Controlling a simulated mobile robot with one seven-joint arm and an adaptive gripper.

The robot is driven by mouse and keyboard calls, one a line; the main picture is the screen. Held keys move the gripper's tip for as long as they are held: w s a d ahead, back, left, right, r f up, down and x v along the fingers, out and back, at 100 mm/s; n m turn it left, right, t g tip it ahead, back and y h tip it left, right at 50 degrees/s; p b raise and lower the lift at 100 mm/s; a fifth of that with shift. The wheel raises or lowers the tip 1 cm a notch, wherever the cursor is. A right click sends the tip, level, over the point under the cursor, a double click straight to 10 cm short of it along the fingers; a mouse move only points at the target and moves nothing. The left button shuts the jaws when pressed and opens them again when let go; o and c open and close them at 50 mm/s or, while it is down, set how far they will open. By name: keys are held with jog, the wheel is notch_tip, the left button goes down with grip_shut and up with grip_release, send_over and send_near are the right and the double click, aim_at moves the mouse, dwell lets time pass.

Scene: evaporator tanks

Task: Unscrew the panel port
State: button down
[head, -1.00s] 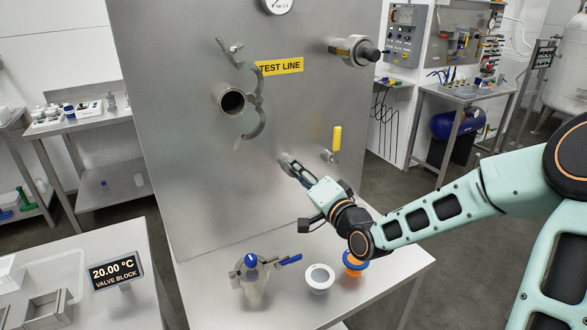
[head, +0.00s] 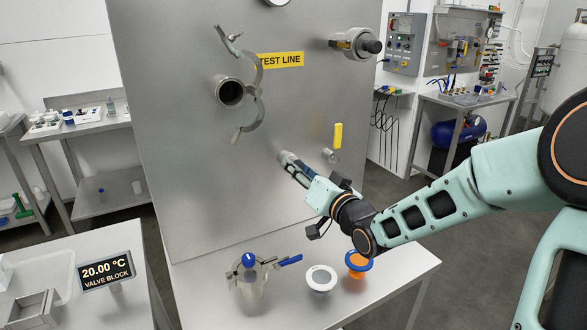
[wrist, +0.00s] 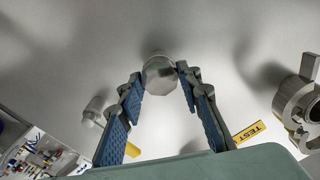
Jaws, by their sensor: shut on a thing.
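A faceted metal cap (wrist: 158,75), taken as the panel port, sits on the upright steel panel (head: 200,190). In the wrist view it lies between the blue-padded fingertips of my gripper (wrist: 158,82), which is shut on it. In the head view my gripper (head: 284,160) reaches the panel from the right, below the TEST LINE label (head: 280,60). Its fingers hide most of the cap there. I cannot see any thread or gap behind the cap.
An open pipe stub (head: 230,92) with a hanging open clamp (head: 252,105) projects upper left. A yellow-handled valve (head: 338,135) is close right of my gripper, and a capped fitting (head: 355,43) is above. The bench below holds a clamp assembly (head: 250,275), white cup (head: 320,279) and orange-blue part (head: 358,264).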

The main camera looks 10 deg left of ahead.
jog(key=n+b, duration=0.3)
jog(key=n, duration=0.1)
jog(key=c, duration=1.7)
grip_release()
jog(key=shift+o, duration=0.2)
